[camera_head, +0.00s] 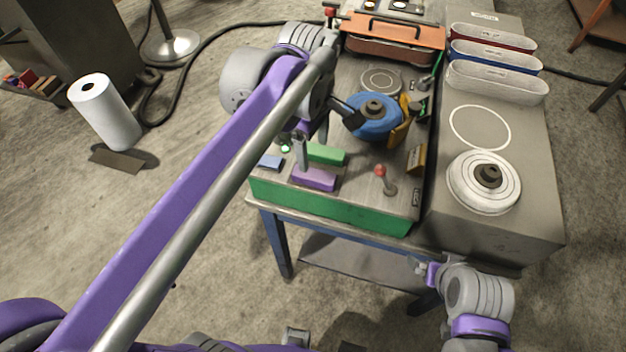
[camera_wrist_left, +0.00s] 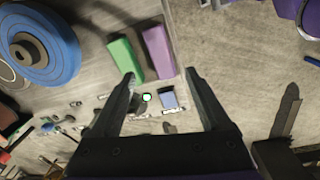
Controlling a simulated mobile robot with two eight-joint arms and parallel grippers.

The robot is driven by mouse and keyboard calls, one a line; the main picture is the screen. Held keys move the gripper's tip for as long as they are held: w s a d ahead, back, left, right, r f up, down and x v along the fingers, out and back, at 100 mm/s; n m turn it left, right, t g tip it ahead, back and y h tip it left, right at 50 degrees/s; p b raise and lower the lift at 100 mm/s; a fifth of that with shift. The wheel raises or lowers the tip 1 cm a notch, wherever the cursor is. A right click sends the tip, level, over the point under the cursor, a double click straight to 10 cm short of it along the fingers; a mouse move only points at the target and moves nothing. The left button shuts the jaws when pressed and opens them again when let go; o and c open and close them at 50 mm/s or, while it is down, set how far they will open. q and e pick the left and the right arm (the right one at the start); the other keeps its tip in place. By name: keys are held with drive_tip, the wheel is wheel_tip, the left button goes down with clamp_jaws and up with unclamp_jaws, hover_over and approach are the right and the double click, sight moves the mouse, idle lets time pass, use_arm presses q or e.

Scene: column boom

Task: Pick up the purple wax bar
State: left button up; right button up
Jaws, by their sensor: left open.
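The purple wax bar (camera_head: 314,179) lies on the metal work table near its front left, just in front of a green bar (camera_head: 327,154). In the left wrist view the purple bar (camera_wrist_left: 157,52) lies beyond my fingertips, beside the green bar (camera_wrist_left: 125,58). My left gripper (camera_head: 296,152) is open above the table; one finger overlaps the bars in the head view. The wrist view shows its two fingers (camera_wrist_left: 159,77) apart with nothing gripped. My right gripper (camera_head: 426,270) is low, by the table's front right; its jaws are too small to judge.
A small blue bar (camera_head: 270,162) lies left of the purple one. A red-tipped post (camera_head: 386,180) stands to the right. A grey bench (camera_head: 510,238) adjoins the table's right side.

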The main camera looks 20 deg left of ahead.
use_arm(q)
drive_tip(key=w+d+r+n, duration=0.1)
drive_tip(key=n, duration=0.1)
hover_over(316, 174)
drive_tip(key=shift+g, duration=0.4)
drive_tip(key=f, duration=0.5)
drive_tip(key=shift+w+d, duration=0.25)
drive_tip(key=shift+d, duration=0.15)
drive_tip(key=f, duration=0.5)
drive_tip(key=shift+s+a+f, duration=0.3)
drive_tip(key=shift+a, duration=0.1)
clamp_jaws()
